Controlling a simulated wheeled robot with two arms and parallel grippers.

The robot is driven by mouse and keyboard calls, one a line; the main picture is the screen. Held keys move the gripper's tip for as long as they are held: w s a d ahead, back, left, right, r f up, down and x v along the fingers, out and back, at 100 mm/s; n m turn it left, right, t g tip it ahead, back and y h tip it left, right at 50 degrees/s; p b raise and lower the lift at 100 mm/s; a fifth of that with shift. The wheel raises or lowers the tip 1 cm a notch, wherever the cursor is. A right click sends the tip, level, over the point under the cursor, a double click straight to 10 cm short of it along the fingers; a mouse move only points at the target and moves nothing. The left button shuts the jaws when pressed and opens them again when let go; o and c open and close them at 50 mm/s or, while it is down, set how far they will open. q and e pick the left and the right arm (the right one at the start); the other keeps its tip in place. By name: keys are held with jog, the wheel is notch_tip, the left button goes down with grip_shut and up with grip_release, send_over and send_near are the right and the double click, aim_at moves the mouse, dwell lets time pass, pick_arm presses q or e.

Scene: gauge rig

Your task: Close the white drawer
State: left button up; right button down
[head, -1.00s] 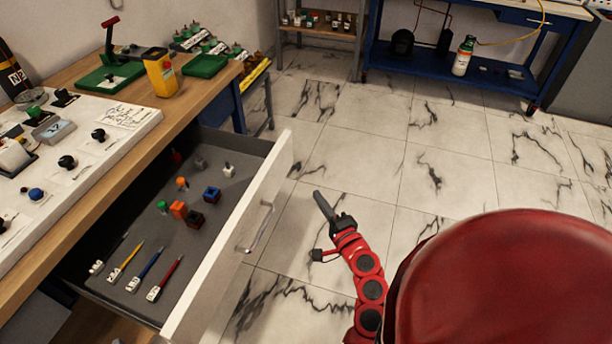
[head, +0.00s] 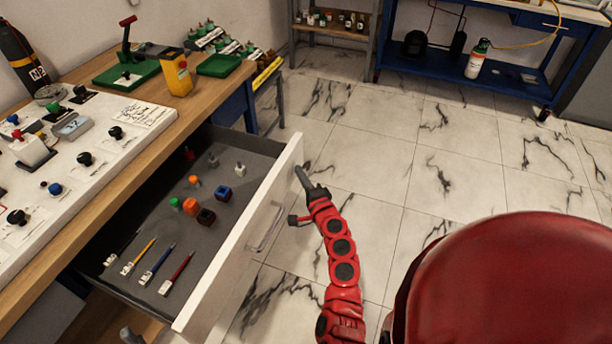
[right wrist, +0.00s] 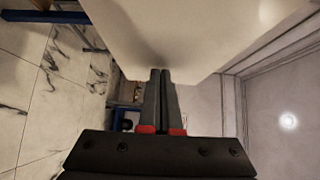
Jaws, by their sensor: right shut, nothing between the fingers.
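The white drawer (head: 250,215) stands pulled out from under the wooden bench, its inside showing from above. Its front panel has a metal handle (head: 268,228) on the outer face. My right gripper (head: 302,178) is shut and empty, outside the drawer by the far end of the front panel. In the right wrist view the shut fingers (right wrist: 160,75) point at a white panel (right wrist: 185,35); I cannot tell whether they touch it.
The drawer holds pencils (head: 155,262) and several small coloured blocks (head: 205,216). The bench top (head: 120,165) carries a white control panel (head: 95,150), a yellow box (head: 176,75) and green trays (head: 219,66). The marble floor (head: 370,165) right of the drawer is clear.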

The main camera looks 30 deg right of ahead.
aim_at(210, 154)
jog(key=w+a+b, duration=0.2)
jog(key=w+a, duration=0.2)
jog(key=w, duration=0.1)
jog(key=w+a+b, duration=0.1)
jog(key=w+a, duration=0.3)
jog(key=w, duration=0.1)
jog(key=w+a+b, duration=0.2)
jog(key=w+a, duration=0.1)
jog(key=w, duration=0.2)
jog(key=shift+a+f+b, duration=0.2)
jog(key=shift+a+b, duration=0.15)
jog(key=shift+a, duration=0.05)
jog(key=w+a+b, duration=0.2)
jog(key=w, duration=0.1)
jog(key=w+a+b, duration=0.2)
jog(key=w, duration=0.1)
jog(key=w+a+b, duration=0.2)
jog(key=a+b, duration=0.1)
jog(key=shift+w+r, duration=0.1)
jog(key=shift+w, duration=0.3)
jog(key=shift+w+a+r+b, duration=0.1)
jog(key=shift+w+a+b, duration=0.3)
jog(key=shift+w, duration=0.15)
jog(key=shift+a+r, duration=0.1)
jog(key=shift+r, duration=0.1)
